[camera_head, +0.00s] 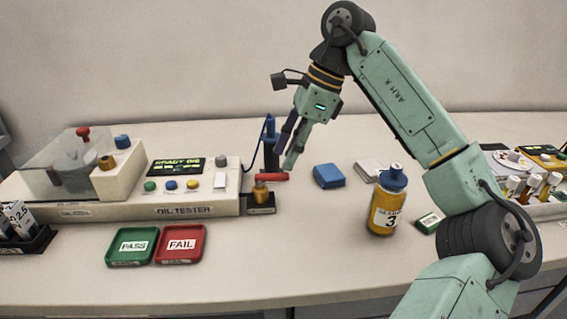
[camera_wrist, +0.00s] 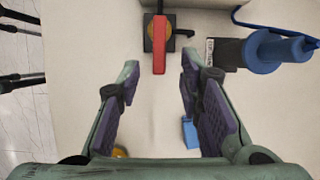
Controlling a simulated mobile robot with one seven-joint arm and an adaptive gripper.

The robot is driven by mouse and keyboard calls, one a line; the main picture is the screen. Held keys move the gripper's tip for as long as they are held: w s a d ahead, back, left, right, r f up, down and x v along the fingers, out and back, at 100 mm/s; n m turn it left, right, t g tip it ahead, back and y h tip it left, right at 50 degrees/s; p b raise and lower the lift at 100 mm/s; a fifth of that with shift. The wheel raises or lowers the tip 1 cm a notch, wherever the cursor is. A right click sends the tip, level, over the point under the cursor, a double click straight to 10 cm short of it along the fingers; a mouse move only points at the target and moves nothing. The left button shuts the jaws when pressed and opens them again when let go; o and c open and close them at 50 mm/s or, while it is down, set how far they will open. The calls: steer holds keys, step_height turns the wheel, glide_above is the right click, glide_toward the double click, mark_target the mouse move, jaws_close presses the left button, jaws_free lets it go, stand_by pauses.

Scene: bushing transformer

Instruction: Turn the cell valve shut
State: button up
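The cell valve is a brass body (camera_head: 261,194) on a dark block at the right end of the oil tester, with a red lever handle (camera_head: 271,177). In the head view the lever points right, away from the tester. In the wrist view the red lever (camera_wrist: 159,48) lies over the valve, at the top, pointing down toward my gripper (camera_wrist: 160,72). In the head view my gripper (camera_head: 288,156) is just above and right of the lever. Its fingers are open, apart on either side of the lever's line, with nothing held.
A blue upright fixture (camera_head: 270,140) stands behind the valve; it shows right of it in the wrist view (camera_wrist: 275,52). A blue block (camera_head: 328,176) and an oil bottle (camera_head: 387,205) stand to the right. Green PASS (camera_head: 131,262) and red FAIL (camera_head: 181,260) trays lie in front.

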steer(key=v, duration=0.8)
